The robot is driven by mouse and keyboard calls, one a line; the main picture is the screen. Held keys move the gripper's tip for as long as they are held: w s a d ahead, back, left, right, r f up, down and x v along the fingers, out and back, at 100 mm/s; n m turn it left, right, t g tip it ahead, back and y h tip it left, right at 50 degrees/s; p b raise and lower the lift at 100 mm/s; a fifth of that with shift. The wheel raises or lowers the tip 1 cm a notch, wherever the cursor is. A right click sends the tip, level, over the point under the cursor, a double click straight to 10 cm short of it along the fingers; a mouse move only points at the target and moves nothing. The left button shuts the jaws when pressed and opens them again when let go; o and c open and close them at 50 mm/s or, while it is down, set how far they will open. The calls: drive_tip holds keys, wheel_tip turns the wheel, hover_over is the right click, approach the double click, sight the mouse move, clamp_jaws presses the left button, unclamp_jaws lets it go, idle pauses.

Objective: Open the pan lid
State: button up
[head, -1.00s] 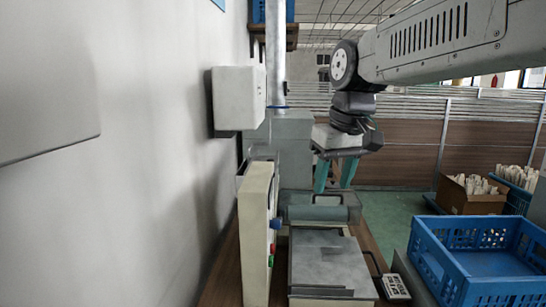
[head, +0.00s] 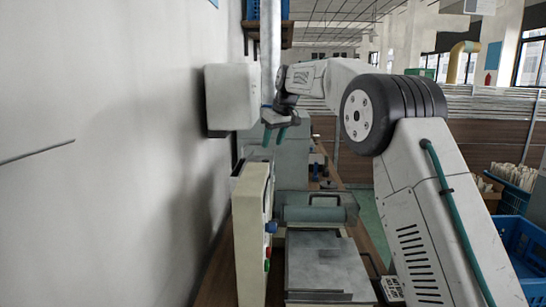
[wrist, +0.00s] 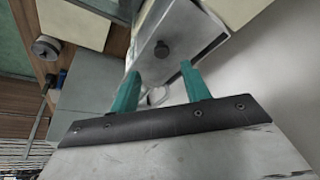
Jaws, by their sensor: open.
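A grey metal lid-like panel (wrist: 180,28) with a dark round knob (wrist: 161,50) shows in the wrist view, on a box beside the pale wall. I take it for the pan lid, and it lies flat and looks closed. The knob appears just beyond the fingertips, roughly in line with the gap, and is not touched. In the head view my gripper (head: 273,140) hangs fingers-down above the metal equipment behind the cream control panel (head: 250,235). The knob cannot be made out there.
A white wall box (head: 231,97) and a vertical metal pipe (head: 270,55) are close to my gripper. A grey roller (head: 313,214) and flat metal plate (head: 325,265) lie in front. A blue crate (head: 520,245) stands at right, partly behind my arm.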

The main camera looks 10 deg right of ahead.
sight(267, 161)
drive_tip(key=x, duration=0.7)
drive_tip(key=shift+a+f, duration=0.1)
drive_tip(key=shift+a, duration=0.1)
